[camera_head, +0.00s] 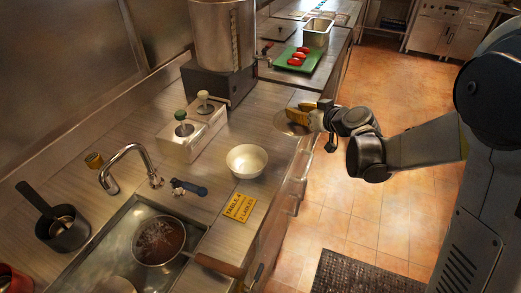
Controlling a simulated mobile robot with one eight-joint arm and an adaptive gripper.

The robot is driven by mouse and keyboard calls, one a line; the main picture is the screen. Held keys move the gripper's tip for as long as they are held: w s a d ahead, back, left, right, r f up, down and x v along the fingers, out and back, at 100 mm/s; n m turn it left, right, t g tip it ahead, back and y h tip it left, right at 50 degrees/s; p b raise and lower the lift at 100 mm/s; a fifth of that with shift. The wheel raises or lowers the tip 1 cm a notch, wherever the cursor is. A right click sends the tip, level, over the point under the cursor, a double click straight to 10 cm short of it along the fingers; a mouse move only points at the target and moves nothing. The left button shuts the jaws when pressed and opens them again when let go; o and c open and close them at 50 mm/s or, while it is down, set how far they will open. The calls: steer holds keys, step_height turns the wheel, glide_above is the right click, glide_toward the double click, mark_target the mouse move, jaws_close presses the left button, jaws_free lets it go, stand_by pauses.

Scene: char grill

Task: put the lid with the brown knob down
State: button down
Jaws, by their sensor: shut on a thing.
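My gripper (304,113) is at the right edge of the counter, shut on a round metal lid (284,124). The lid is a flat, shiny disc, held over or at the counter's edge. I cannot tell whether it touches the surface. Its knob is hidden by the yellowish fingers, so I cannot make out its colour. A white two-part container (180,153) stands to the left; its two round tops carry a green knob (180,115) and a pale beige knob (203,96).
A sink (122,246) with a pan (160,240) is in front. A large metal pot (222,35) and a green board (297,63) with red items are behind.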

steer(key=shift+w+d+f, duration=0.15)
steer(key=shift+w, duration=0.3)
steer(key=shift+w+d+f, duration=0.1)
steer(key=shift+w, duration=0.3)
steer(key=w+a+f+b, duration=0.1)
steer(key=a+f, duration=0.1)
steer(key=a, duration=0.1)
steer(key=w+a+f+b, duration=0.1)
steer(key=w+a+f, duration=0.1)
steer(key=a, duration=0.1)
steer(key=w+a+f+b, duration=0.1)
steer(key=a+f+b, duration=0.1)
steer(key=a, duration=0.2)
steer(key=shift+w+f, duration=0.15)
steer(key=shift+f, duration=0.1)
steer(key=shift+f+b, duration=1)
steer(key=shift+f, duration=0.95)
steer(key=shift+f, duration=0.15)
steer(key=c, duration=1.2)
jaws_free()
